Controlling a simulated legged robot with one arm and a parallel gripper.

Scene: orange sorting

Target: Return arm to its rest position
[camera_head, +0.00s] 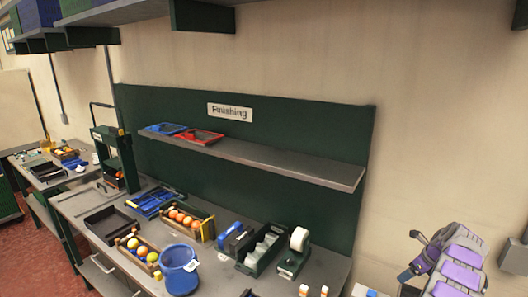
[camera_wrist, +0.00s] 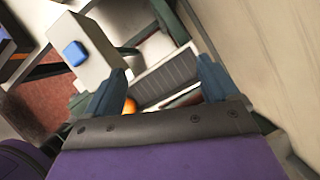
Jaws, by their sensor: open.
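In the wrist view my gripper (camera_wrist: 160,82) is open, its two dark fingers well apart with nothing held between them. Part of an orange round thing (camera_wrist: 129,106) shows beyond the left finger, apart from it as far as I can tell. In the head view my purple and grey arm (camera_head: 462,258) is at the lower right, right of the workbench (camera_head: 222,268). A wooden crate (camera_head: 208,229) on the bench holds several orange balls (camera_head: 180,217). A smaller crate nearer the front holds yellow and orange balls (camera_head: 139,251).
A blue bucket (camera_head: 179,272), a black tray (camera_head: 107,225), a blue tray (camera_head: 150,202) and a tape dispenser (camera_head: 294,258) crowd the bench. A grey shelf (camera_head: 270,158) overhangs it. The wall right of the green panel is bare.

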